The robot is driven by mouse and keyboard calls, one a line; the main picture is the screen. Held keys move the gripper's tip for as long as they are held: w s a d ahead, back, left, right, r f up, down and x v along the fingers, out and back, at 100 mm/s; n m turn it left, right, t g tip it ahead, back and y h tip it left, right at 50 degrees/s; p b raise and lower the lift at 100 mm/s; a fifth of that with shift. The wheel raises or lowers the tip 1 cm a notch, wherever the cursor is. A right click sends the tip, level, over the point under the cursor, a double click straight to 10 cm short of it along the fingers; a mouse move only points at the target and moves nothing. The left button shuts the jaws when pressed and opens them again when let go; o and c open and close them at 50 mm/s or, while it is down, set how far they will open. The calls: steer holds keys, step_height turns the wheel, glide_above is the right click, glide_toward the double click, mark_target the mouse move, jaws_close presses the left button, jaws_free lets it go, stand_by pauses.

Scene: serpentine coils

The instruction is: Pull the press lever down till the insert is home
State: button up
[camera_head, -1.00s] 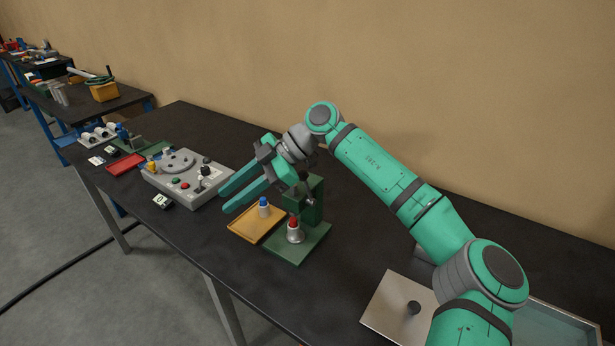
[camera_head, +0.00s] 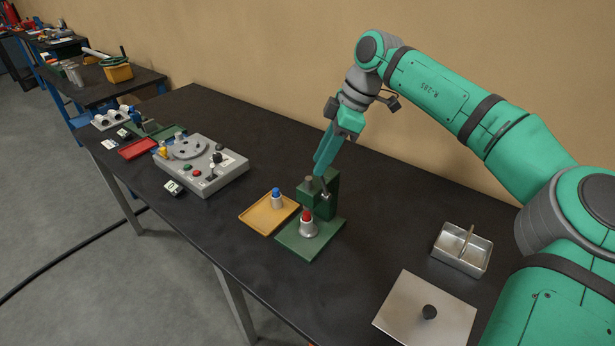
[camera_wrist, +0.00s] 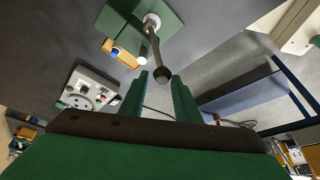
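The green press (camera_head: 327,203) stands on its green base plate on the black table. Its lever is a thin grey rod (camera_head: 324,187). In the wrist view the lever rod (camera_wrist: 154,43) ends in a dark ball knob (camera_wrist: 164,75). A red-topped silver piece (camera_head: 307,224) stands upright on the base under the press head; how deep the insert sits cannot be told. My gripper (camera_head: 321,168) points down just above the press. In the wrist view my gripper (camera_wrist: 157,82) is open, with the knob ahead of and between its fingertips; contact is not clear.
A yellow tray (camera_head: 258,223) with a blue-topped piece (camera_head: 277,199) lies left of the press. A grey control box (camera_head: 225,170) stands further left. A metal plate with a black knob (camera_head: 405,312) and a divided metal box (camera_head: 463,250) are at right.

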mark_target(323, 184)
steer(key=x, duration=0.5)
steer(key=shift+d+f, duration=0.2)
steer(key=shift+d, duration=0.15)
steer(key=shift+a+f, duration=0.5)
steer(key=shift+f, duration=0.05)
jaws_close()
